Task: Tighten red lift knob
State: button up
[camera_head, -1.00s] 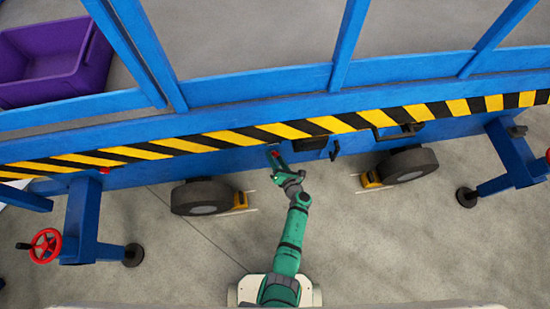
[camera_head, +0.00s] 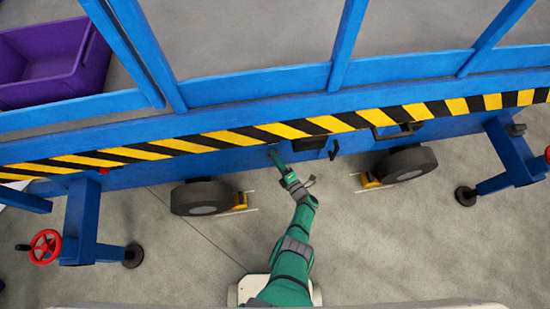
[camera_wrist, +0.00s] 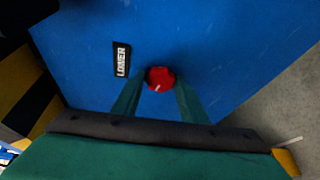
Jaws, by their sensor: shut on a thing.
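The red knob (camera_wrist: 160,77) shows in the wrist view. It is small and round with a lobed edge and a short white mark, and it sits on the blue panel (camera_wrist: 215,50). My gripper (camera_wrist: 160,84) has one green finger on each side of it and is shut on it. A black label (camera_wrist: 122,60) that seems to read "LOWER" is on the panel left of the knob. In the head view my gripper (camera_head: 274,152) reaches the blue side beam below the striped band, and the knob is hidden there.
A black box (camera_head: 308,144) and a black hook (camera_head: 334,149) are right of my gripper. Wheels (camera_head: 203,197) with yellow chocks stand on both sides. A red handwheel (camera_head: 46,247) is at the left.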

dwell(0.5)
jog(key=o, duration=1)
jog(key=shift+o, duration=0.2)
jog(key=v, duration=1.1)
jog(key=shift+f, duration=0.1)
